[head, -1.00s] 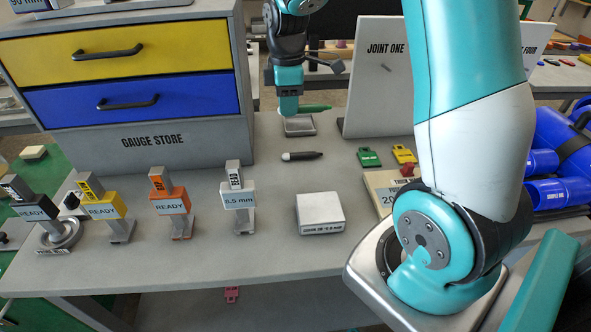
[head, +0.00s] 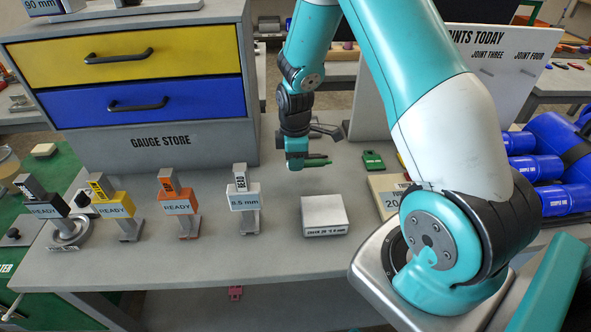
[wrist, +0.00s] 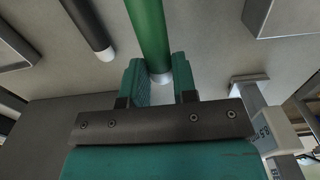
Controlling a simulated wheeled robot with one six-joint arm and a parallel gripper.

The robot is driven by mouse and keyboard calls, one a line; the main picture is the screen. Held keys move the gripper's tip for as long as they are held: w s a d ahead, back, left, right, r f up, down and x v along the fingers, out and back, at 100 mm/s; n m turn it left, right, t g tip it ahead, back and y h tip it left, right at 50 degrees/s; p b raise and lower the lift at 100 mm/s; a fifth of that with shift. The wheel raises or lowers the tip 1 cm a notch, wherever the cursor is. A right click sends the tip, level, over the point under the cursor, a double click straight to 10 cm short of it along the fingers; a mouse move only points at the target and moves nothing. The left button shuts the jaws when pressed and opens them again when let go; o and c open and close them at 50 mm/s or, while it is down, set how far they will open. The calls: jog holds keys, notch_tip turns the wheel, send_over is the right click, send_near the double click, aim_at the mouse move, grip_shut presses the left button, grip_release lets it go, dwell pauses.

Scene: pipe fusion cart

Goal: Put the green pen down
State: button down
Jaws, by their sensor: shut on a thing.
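My gripper (head: 296,162) is low over the grey bench, shut on the green pen (head: 318,161). In the wrist view the green pen (wrist: 149,32) runs up the picture from between the two teal fingers (wrist: 160,86), its pale end at the fingertips. Whether the pen touches the bench I cannot tell. A dark pen (wrist: 88,27) with a white end lies on the bench beside it, apart, to the left in the wrist view. In the head view my gripper hides this dark pen.
A white block (head: 325,215) stands in front of my gripper. Several READY gauges, such as the orange one (head: 178,207), and the 8.5 mm gauge (head: 243,200) stand to the left. A green tag (head: 373,161) lies to the right. The gauge store (head: 160,144) stands behind left.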

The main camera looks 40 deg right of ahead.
aim_at(295, 180)
jog(key=shift+f+p, duration=0.45)
jog(key=shift+f, duration=1.75)
jog(key=shift+f, duration=0.1)
jog(key=c, duration=0.9)
grip_release()
jog(key=shift+f, duration=0.2)
notch_tip(295, 180, up, 17)
jog(key=b, duration=0.4)
jog(key=s+a+r+m+y, duration=0.1)
jog(key=s+a+r, duration=0.3)
jog(key=a, duration=0.3)
jog(key=s+a+r+m+y, duration=0.1)
jog(key=s+a+r, duration=0.25)
jog(key=a, duration=0.35)
jog(key=s+a+r+m+y, duration=0.1)
jog(key=s+a, duration=0.3)
jog(key=s, duration=0.3)
jog(key=s+a+r+m+y, duration=0.1)
jog(key=s+a, duration=0.4)
jog(key=s, duration=0.2)
jog(key=shift+s+r, duration=0.25)
jog(key=shift+r, duration=0.05)
